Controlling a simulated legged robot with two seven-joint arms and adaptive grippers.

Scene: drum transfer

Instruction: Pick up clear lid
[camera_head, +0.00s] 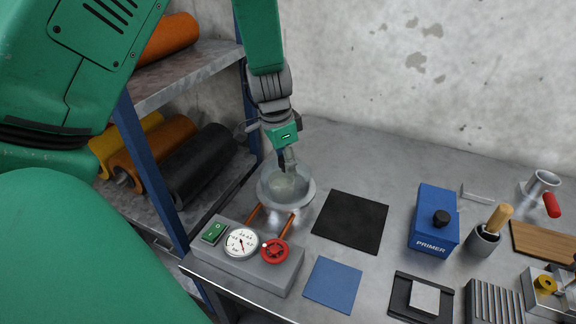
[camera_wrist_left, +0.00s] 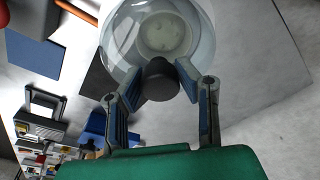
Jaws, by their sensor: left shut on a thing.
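The clear lid (camera_head: 272,188) is a transparent dome at the back left of the workbench, over a pale round base. In the left wrist view the clear lid (camera_wrist_left: 118,40) shows with a dark knob (camera_wrist_left: 160,80) on top and a pale round thing visible through it. My left gripper (camera_head: 287,163) comes down from above onto the lid. In the left wrist view my left gripper (camera_wrist_left: 162,88) has its two fingers on either side of the knob, shut on it. I cannot tell whether the lid touches the base below it. My right gripper is not in view.
A grey control box (camera_head: 245,262) with a gauge and a red valve knob stands in front of the lid, with copper pipes between. A black mat (camera_head: 350,222) and a blue mat (camera_head: 333,284) lie to the right. A blue PRIMER box (camera_head: 433,222) stands further right. A shelf (camera_head: 190,75) with rolls is at left.

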